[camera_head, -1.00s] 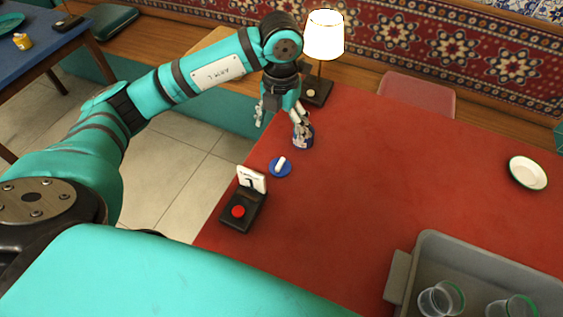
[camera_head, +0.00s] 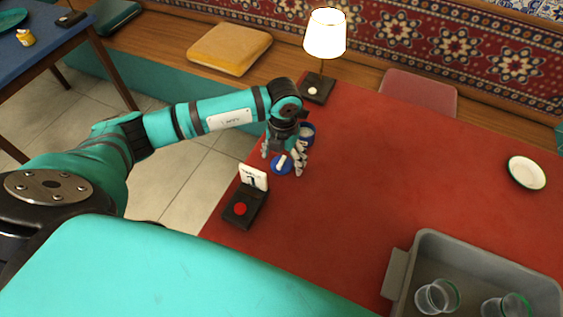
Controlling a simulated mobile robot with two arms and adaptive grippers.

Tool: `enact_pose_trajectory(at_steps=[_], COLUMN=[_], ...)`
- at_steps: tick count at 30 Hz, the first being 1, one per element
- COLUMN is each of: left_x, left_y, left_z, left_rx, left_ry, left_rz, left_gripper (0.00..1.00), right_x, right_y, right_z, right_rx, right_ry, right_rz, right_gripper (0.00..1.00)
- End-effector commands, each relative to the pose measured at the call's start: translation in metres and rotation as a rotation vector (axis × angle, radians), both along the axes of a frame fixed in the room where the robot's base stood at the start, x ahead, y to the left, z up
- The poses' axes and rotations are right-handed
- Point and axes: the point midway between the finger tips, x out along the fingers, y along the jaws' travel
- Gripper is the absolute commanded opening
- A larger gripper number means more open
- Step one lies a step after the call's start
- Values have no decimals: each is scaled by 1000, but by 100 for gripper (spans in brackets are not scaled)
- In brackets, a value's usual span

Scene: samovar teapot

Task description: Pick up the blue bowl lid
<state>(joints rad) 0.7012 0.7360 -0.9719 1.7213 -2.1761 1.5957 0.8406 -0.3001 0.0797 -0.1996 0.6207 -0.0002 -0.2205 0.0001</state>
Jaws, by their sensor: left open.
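The blue bowl lid (camera_head: 276,169) is a small blue disc with a white bar-shaped handle, lying on the red table (camera_head: 400,175) near its left edge. My left gripper (camera_head: 283,171) is open above the lid, with one finger on each side of it as seen from the head. I cannot tell how high the fingertips are over the table. A small blue bowl (camera_head: 307,134) stands just behind the gripper, partly hidden by it. My right gripper is not in view.
A black call-button box (camera_head: 241,207) with a number card stands in front of the lid. A lit lamp (camera_head: 322,60) stands at the back corner. A grey bin (camera_head: 398,272) with clear cups is at front right; a white dish (camera_head: 526,172) is far right. The table's middle is clear.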

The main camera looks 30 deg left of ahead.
Motion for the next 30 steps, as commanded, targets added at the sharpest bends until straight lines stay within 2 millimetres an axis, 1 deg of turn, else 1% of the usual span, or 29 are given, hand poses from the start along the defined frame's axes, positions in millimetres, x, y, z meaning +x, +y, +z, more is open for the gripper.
enact_pose_trajectory(at_steps=[5,8,17,18,26,30], left_x=[0,0,0,0,0,1], left_y=[0,0,0,0,0,1], left_z=[0,0,0,0,2,10], left_rx=[0,0,1,1,0,1], left_ry=[0,0,0,0,-1,-1], left_rz=[0,0,1,1,1,1], left_gripper=[83,71,32,30,30,30], right_x=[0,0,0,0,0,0], right_y=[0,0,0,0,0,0], right_z=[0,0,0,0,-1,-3], right_rx=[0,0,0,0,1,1], right_ry=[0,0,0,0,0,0], right_rz=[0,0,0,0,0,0], right_gripper=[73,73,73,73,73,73])
